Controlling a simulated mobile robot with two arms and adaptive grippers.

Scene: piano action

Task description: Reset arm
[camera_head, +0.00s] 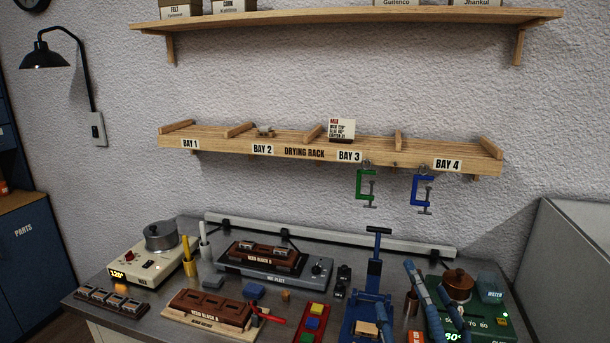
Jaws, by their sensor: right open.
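My right gripper (426,280) rises from the bottom edge at the lower right, its two blue-grey fingers spread apart with nothing visible between them. It is in front of the green heated unit (490,322) that carries a brown pot (457,285); whether it touches either cannot be told. My left gripper is not in view. The blue press (374,270) stands to the left of my right gripper.
The grey bench (90,300) holds a hot plate (140,268) with a metal pot, two brown reed blocks (210,306), and a tray of coloured blocks (312,322). Above, the wooden drying rack (220,146) has green and blue clamps hanging. The wall between rack and bench is clear.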

